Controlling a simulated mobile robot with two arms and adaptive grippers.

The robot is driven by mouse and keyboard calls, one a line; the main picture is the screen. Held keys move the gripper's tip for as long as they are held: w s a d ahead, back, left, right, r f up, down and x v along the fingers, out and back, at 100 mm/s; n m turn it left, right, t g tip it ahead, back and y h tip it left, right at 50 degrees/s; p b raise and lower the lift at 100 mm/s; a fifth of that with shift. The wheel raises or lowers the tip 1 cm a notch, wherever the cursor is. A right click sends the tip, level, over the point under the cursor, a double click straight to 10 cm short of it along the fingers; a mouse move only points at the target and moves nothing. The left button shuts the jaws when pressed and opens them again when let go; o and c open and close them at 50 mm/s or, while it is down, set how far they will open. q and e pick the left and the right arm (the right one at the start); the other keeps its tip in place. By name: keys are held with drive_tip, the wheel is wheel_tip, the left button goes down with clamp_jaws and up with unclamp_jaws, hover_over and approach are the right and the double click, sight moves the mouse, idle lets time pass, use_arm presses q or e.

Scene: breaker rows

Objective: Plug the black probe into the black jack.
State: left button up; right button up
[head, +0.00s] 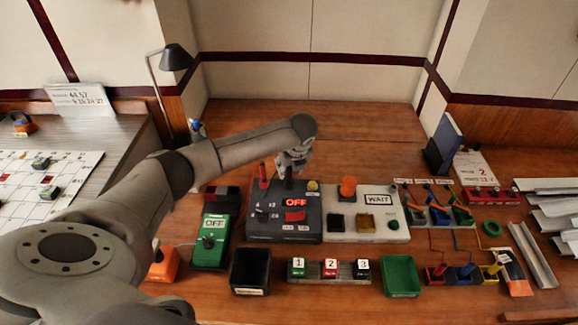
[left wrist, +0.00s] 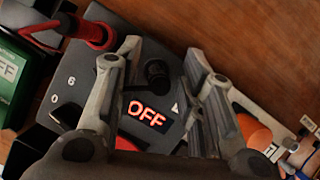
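A dark control box (head: 270,228) with a lit red OFF display stands near the middle of the table. A black upright piece that looks like the black probe (head: 288,182) stands at its back, just below my left gripper (head: 291,163). In the left wrist view the black piece (left wrist: 157,78) is between the parted fingers of my left gripper (left wrist: 162,58), with gaps on both sides. A red probe-like piece (head: 262,174) stands to its left and also shows in the left wrist view (left wrist: 92,30). I cannot make out the black jack. My right gripper is not in view.
A green OFF box (head: 210,251) stands left of the dark box and a white WAIT panel (head: 366,229) right of it. A black bin (head: 250,269), numbered blocks and a green bin (head: 400,275) lie in front. The table behind is clear.

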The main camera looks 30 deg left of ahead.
use_arm(q)
drive_tip(key=b+v, duration=0.1)
drive_tip(key=v, duration=1.1)
drive_tip(key=shift+r, duration=0.3)
drive_tip(key=shift+f, duration=0.1)
